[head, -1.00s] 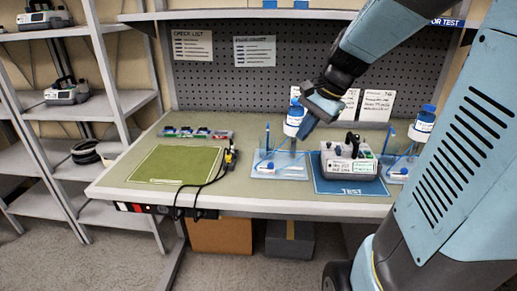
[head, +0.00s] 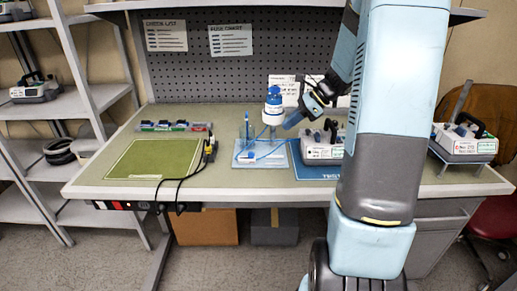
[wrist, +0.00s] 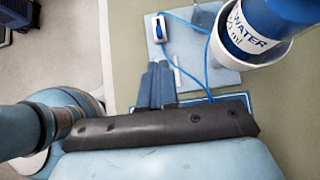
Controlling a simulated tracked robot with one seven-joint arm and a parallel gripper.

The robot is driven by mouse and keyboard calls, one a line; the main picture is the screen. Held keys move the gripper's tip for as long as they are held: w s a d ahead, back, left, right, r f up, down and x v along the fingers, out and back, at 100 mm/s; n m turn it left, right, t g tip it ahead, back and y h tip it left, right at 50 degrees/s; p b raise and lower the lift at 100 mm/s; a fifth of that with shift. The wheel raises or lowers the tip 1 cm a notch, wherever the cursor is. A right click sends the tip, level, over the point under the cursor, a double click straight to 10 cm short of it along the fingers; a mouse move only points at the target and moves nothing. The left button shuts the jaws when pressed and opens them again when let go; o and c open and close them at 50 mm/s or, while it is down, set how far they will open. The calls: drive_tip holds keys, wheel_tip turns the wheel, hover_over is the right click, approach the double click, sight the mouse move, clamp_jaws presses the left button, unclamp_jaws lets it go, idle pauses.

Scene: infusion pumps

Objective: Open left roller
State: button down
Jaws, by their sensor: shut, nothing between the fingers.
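The left roller, a small white clamp with a blue wheel (head: 247,156), lies on the clear left tray (head: 262,162). It also shows in the wrist view (wrist: 158,28) at the top, with blue tubing beside it. A white bottle with a blue cap (head: 272,105) stands above this tray. My gripper (head: 290,122) is shut and empty, above the bench just right of the bottle. In the wrist view the gripper's blue fingers (wrist: 155,85) lie side by side, apart from the roller.
An infusion pump (head: 322,150) stands on the blue test mat, partly hidden by my arm. Another pump (head: 466,141) sits at the bench's right end. A green mat (head: 152,159), a black cable (head: 190,180) and a row of coloured parts (head: 174,126) are at left.

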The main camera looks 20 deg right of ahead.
sight(253, 153)
drive_tip(key=x, duration=1.4)
idle(0.4)
